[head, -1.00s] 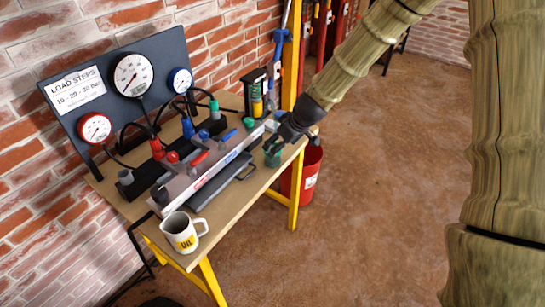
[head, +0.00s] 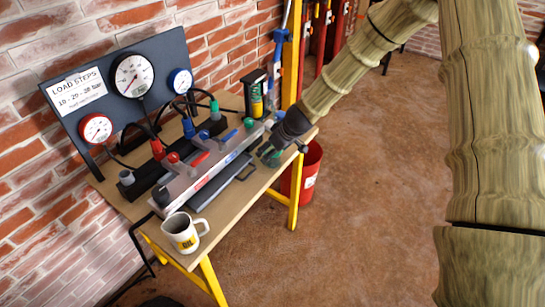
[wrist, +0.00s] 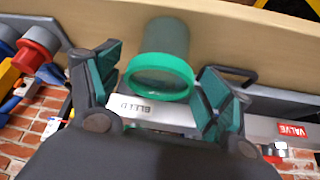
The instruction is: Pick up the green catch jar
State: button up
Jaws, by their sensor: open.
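The green catch jar (wrist: 160,72) shows in the wrist view as a dark green cylinder with a bright green rim, on the wooden bench top. My gripper (wrist: 162,82) is open, with one finger on each side of the jar and visible gaps to it. In the head view my gripper (head: 271,151) is at the right end of the bench and hides most of the jar. I cannot tell there how deep the jar sits between the fingers.
A metal manifold block (head: 205,172) with red, blue and green valves lies left of my gripper. A white mug (head: 184,234) stands at the bench's near end. A gauge panel (head: 95,120) stands behind. A red bucket (head: 309,172) is on the floor beyond the bench.

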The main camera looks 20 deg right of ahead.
jog(key=shift+p+x, duration=0.3)
jog(key=shift+x, duration=1.6)
jog(key=shift+d, duration=0.1)
jog(key=shift+c, duration=0.2)
jog(key=c, duration=1.1)
jog(key=shift+w+r, duration=0.1)
jog(key=shift+r, duration=0.05)
